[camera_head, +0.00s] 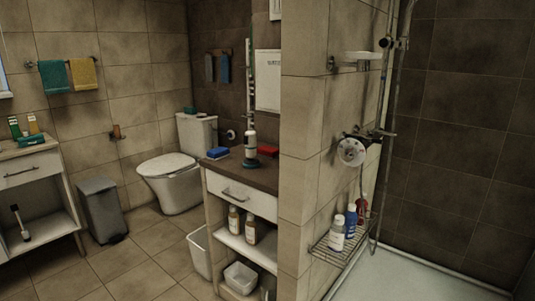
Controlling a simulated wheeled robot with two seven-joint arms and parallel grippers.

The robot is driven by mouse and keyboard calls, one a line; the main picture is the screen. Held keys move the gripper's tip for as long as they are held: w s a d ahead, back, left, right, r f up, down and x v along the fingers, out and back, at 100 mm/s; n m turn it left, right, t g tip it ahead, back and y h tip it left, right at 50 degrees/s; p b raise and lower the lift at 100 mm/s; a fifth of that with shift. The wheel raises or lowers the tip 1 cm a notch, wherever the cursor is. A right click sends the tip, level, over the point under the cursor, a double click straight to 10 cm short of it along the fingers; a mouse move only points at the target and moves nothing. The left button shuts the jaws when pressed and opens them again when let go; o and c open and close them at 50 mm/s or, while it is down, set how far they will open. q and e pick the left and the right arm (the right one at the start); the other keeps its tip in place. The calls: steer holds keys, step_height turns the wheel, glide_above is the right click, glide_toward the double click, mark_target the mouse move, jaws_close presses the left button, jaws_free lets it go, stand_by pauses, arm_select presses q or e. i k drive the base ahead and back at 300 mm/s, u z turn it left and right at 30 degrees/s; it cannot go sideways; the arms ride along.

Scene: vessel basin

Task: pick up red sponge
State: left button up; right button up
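A small red block, which looks like the red sponge (268,151), lies on the dark top of a white cabinet (252,172), close to the tiled partition wall. A blue sponge-like block (218,153) lies at the left end of the same top. A bottle or brush with a pale body and dark base (250,150) stands upright between the two blocks. Neither of my grippers shows in the head view.
A tiled partition (304,130) separates the cabinet from the shower, where a wire rack (343,241) holds bottles. A toilet (172,180), a grey bin (101,208) and a white bin (199,250) stand left. The floor at lower left is clear.

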mark_target(272, 153)
steer(key=u, duration=0.5)
steer(key=k, duration=0.6)
steer(key=u, duration=1.05)
steer(key=i, duration=2.1)
steer(key=z, duration=0.25)
steer(key=i, duration=1.8)
steer(key=z, duration=1.05)
